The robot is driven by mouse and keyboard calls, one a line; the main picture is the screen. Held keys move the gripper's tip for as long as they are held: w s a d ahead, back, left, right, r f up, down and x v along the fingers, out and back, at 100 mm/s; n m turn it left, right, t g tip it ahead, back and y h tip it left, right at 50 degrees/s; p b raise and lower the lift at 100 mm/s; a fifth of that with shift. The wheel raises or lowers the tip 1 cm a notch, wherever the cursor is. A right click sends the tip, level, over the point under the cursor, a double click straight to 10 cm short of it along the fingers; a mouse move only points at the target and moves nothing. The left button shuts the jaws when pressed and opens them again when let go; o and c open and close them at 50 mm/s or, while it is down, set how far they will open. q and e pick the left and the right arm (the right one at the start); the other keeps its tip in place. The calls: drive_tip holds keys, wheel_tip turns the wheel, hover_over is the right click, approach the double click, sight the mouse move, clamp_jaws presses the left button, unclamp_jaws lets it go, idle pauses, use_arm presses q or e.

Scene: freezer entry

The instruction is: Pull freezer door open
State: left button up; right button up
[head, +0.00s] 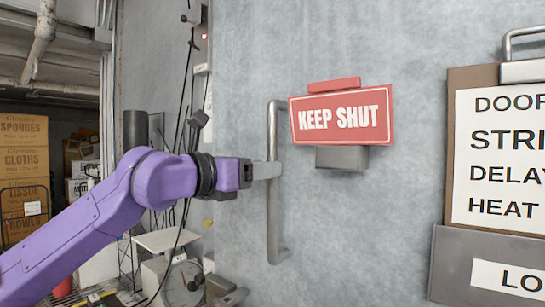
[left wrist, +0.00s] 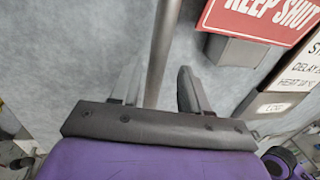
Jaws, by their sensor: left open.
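The freezer door (head: 370,220) is a grey panel that fills the middle and right of the head view. Its handle (head: 272,215) is a vertical metal bar on the door's left side. My left gripper (head: 266,170) is at the handle's mid-height in the head view. In the left wrist view the handle (left wrist: 161,55) runs between the two open fingers of my left gripper (left wrist: 158,92), with space visible on both sides. I cannot tell how deep the bar sits between them. The door appears closed.
A red KEEP SHUT sign (head: 342,116) is on the door right of the handle, above a grey box (head: 342,157). A clipboard (head: 458,150) is at the far right. Left are hanging cables, a scale (head: 180,275) and shelved cardboard boxes (head: 24,150).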

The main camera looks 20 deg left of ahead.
use_arm(q)
drive_tip(key=x, duration=0.3)
drive_tip(key=shift+w+f+p, duration=0.15)
drive_tip(key=shift+w+p, duration=0.05)
drive_tip(key=shift+p, duration=0.1)
drive_tip(key=shift+s, duration=0.1)
drive_tip(key=shift+c, duration=0.9)
drive_tip(key=shift+a, duration=0.1)
clamp_jaws()
drive_tip(key=shift+f, duration=0.1)
drive_tip(key=shift+f, duration=0.1)
